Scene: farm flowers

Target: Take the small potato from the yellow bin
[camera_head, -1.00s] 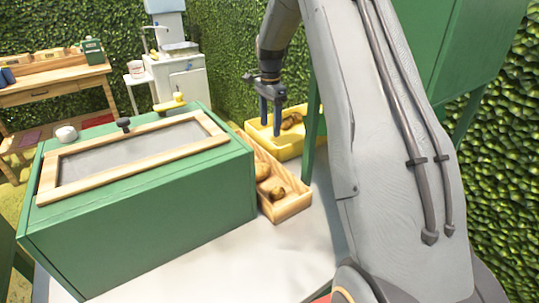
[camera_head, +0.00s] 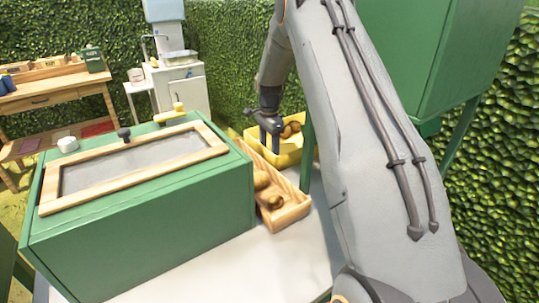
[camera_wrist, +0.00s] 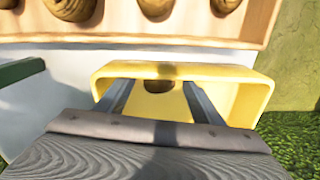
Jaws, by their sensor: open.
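The yellow bin (camera_head: 289,158) stands beyond the wooden crate, and brown potatoes (camera_head: 291,129) show in it at its far right part. My gripper (camera_head: 272,142) points down into the bin, with its fingers largely hidden by the wall. In the wrist view the two fingers are spread and reach into the yellow bin (camera_wrist: 185,71). A small round brown potato (camera_wrist: 158,86) shows between them, partly in shadow. I cannot tell whether the fingers touch it.
A green post stands close to the bin's right side.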

